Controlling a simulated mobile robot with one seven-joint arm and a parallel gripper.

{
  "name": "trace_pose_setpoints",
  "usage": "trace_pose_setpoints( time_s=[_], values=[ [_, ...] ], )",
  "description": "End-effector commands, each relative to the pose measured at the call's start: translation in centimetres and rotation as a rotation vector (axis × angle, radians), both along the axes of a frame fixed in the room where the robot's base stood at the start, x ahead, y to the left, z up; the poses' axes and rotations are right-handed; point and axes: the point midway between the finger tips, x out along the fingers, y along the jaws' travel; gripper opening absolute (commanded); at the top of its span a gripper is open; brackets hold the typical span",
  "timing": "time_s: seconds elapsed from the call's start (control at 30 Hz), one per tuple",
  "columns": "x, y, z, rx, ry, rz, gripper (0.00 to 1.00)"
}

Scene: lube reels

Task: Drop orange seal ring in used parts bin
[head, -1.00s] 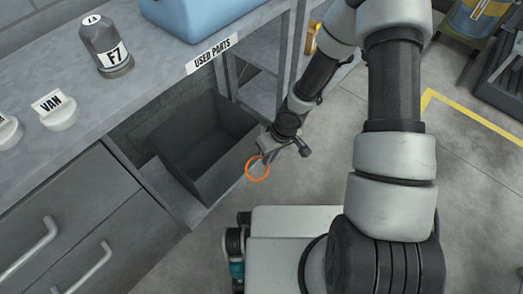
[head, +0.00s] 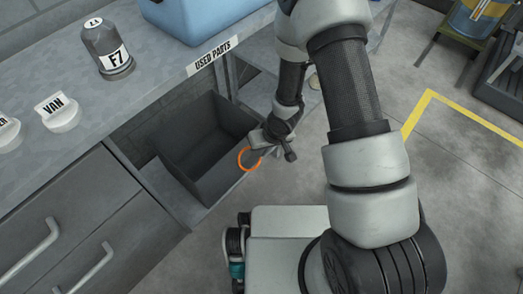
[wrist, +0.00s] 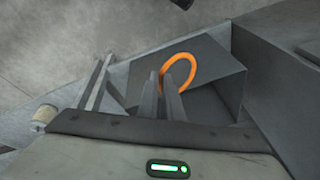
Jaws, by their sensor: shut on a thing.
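The orange seal ring (head: 243,160) hangs from my gripper (head: 262,150), which is shut on it. In the wrist view the ring (wrist: 193,66) stands out between and beyond the two fingers (wrist: 166,100). The used parts bin is a dark grey open box (head: 209,185) on a low shelf under the bench, below the "USED PARTS" label (head: 212,55). In the head view the ring shows against the bin's right rim, above it. In the wrist view the bin (wrist: 205,108) lies beyond the ring. The bin's inside looks empty where it shows.
Drawers (head: 60,230) stand left of the bin. Open floor lies to the right.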

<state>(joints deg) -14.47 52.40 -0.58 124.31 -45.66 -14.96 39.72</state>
Motion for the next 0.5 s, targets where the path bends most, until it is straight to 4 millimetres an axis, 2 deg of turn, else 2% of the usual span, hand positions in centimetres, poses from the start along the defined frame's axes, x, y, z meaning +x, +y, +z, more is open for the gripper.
trace_pose_setpoints(
  time_s=[0.5],
  values=[
    [4.9,5.9,0.0,0.002,-0.002,0.004,0.00]
  ],
)
